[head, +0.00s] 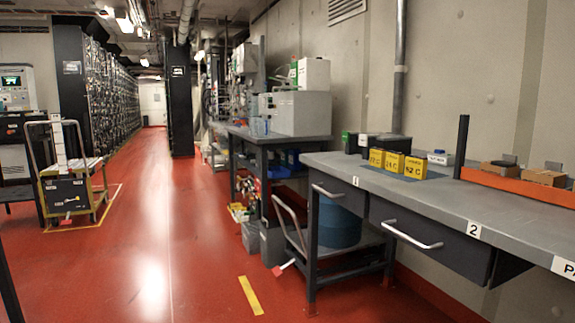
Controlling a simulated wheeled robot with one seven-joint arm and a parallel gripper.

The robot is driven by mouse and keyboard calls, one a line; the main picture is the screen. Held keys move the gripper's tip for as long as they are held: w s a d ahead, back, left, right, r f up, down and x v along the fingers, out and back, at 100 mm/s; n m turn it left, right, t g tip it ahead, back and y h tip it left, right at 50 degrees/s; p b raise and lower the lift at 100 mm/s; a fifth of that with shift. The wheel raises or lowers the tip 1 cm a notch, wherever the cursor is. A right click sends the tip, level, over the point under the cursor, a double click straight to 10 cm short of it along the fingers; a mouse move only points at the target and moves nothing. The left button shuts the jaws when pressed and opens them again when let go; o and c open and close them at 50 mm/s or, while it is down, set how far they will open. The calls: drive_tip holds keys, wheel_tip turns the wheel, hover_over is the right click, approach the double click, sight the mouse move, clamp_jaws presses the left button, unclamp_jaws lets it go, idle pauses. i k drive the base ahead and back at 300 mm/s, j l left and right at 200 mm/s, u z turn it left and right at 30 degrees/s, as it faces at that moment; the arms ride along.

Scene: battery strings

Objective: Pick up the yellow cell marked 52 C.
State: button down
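The yellow cell marked 52 C (414,168) stands upright on the grey workbench (400,188) at the right. It is the rightmost and nearest of three yellow cells in a row. The middle yellow cell (394,162) seems marked 24 C, and the left yellow cell (376,158) has a mark too small to read surely. The cells stand close together on or beside a dark blue mat (433,174). My gripper is not in view.
Dark boxes (350,142) stand behind the cells. A small white-labelled item (437,158) is to their right. An orange-edged tray (520,186) and a dark post (461,140) are farther right. Drawers with handles (412,236) face the open red floor (190,230). A wheeled cart (70,190) stands left.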

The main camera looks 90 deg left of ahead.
sight(416, 167)
drive_tip(key=u, duration=2.5)
drive_tip(key=z, duration=0.65)
drive_tip(key=i+j+z, duration=0.15)
drive_tip(key=j+z, duration=0.2)
drive_tip(key=i+j+z, duration=0.1)
drive_tip(key=j+z, duration=0.25)
drive_tip(key=j, duration=0.25)
drive_tip(key=j+z, duration=0.35)
drive_tip(key=j, duration=0.15)
drive_tip(key=i, duration=0.05)
